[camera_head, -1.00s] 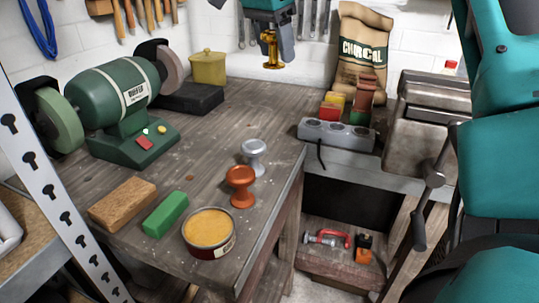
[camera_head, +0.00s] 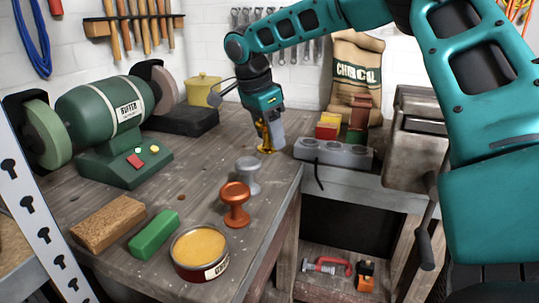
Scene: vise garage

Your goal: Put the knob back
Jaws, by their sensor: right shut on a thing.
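My right gripper (camera_head: 270,124) is shut on a brass-gold knob (camera_head: 266,146), at the back right of the wooden workbench (camera_head: 190,165). The brass knob is upright, its base at or just above the bench top; I cannot tell whether it touches. The gripper hides much of it. A silver knob (camera_head: 248,177) stands on the bench in front of it. A copper-orange knob (camera_head: 235,205) stands nearer to me. The three form a rough row along the bench's right edge. My left gripper is not in view.
A green buffer (camera_head: 110,120) stands at the left. A brown block (camera_head: 107,222), a green bar (camera_head: 154,236) and a round tin (camera_head: 200,265) lie in front. A grey power strip (camera_head: 332,153) is to the right. The middle of the bench is clear.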

